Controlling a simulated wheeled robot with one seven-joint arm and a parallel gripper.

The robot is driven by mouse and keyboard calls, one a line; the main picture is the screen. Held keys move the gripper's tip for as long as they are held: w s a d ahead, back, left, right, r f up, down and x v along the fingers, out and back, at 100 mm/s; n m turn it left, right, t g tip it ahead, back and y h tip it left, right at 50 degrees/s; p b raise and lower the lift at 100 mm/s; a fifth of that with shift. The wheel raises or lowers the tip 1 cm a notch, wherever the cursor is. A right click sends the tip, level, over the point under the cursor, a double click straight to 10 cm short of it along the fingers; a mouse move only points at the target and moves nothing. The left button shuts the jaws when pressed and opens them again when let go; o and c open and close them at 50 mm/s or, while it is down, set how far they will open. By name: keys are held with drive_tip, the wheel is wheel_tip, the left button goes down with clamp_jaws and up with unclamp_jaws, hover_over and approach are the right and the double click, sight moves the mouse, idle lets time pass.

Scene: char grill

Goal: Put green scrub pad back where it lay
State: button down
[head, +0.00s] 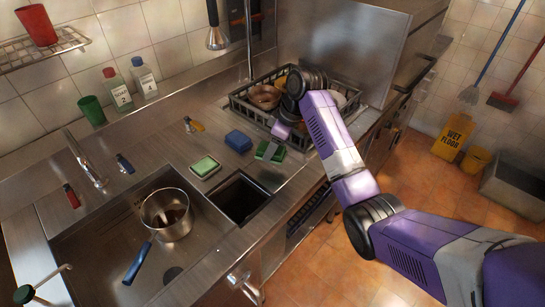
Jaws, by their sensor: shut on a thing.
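A green scrub pad (277,155) is at the counter's right part, just in front of the dish rack. My gripper (268,150) comes down over it from the rack side, and its dark fingers are closed on it. The fingers cover the middle of the pad. I cannot tell whether the pad touches the counter or is slightly above it. A paler green pad with a whitish edge (205,167) lies flat on the counter to the left, and a blue sponge (238,141) lies between the two.
The black dish rack (240,104) with bowls and dark dishes stands behind my gripper. A square opening (240,198) is in the counter in front of the pads. A sink with a pot (167,214) is at left. Soap bottles (117,90) stand by the wall.

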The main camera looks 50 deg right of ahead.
sight(273, 166)
drive_tip(key=shift+d+f+p, duration=0.1)
drive_tip(key=shift+f+p, duration=0.2)
drive_tip(key=shift+f, duration=2.1)
drive_tip(key=shift+f, duration=0.2)
drive_tip(key=c, duration=0.5)
unclamp_jaws()
drive_tip(key=b+v, duration=0.1)
drive_tip(key=v, duration=1.1)
drive_tip(key=shift+r, duration=0.2)
